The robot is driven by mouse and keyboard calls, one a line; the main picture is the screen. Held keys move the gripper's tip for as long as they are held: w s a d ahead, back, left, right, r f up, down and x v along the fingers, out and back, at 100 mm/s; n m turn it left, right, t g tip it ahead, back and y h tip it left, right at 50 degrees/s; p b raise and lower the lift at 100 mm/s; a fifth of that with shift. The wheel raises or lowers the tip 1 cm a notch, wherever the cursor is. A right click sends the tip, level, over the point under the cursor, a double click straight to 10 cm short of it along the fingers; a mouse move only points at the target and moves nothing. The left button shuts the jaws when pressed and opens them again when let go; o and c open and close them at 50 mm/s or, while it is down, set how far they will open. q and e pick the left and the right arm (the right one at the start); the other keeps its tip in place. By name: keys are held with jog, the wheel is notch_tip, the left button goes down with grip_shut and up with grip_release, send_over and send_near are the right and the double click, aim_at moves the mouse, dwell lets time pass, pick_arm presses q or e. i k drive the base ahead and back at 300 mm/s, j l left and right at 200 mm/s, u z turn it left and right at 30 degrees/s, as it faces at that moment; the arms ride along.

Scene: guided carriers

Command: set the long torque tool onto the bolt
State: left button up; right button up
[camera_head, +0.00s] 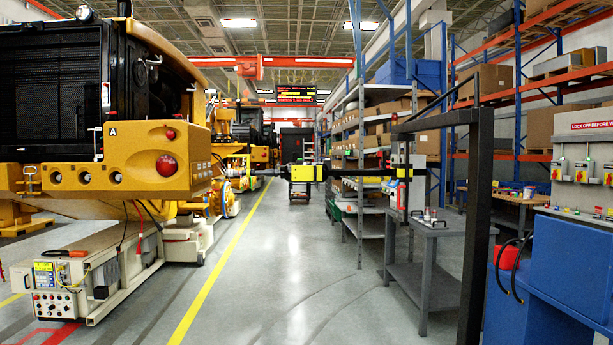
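The long torque tool (305,173) is a yellow and black body held level across the aisle. A dark bar runs from it to the right, to a black post-and-arm stand (476,200). A thin shaft runs left from the body toward the yellow machine (150,158). The shaft's tip lies near small fittings at the machine's right side; I cannot tell if it touches anything. I cannot make out the bolt at this size. Neither of my grippers shows in the head view.
The machine rests on a white carrier with a control box (62,285) at the front left. A grey bench (425,232) and a blue cabinet (570,270) stand at the right. Shelving (365,150) lines the aisle's right side. The grey floor (290,290) in the middle is clear.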

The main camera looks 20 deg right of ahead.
aim_at(300, 171)
jog(key=z, duration=0.15)
jog(key=i+z, duration=0.25)
jog(key=i, duration=3.85)
jog(key=i+u, duration=0.15)
jog(key=i, duration=0.4)
jog(key=i+l+u, duration=0.15)
jog(key=i, duration=0.4)
jog(key=i+l+u, duration=0.1)
jog(key=i, duration=0.45)
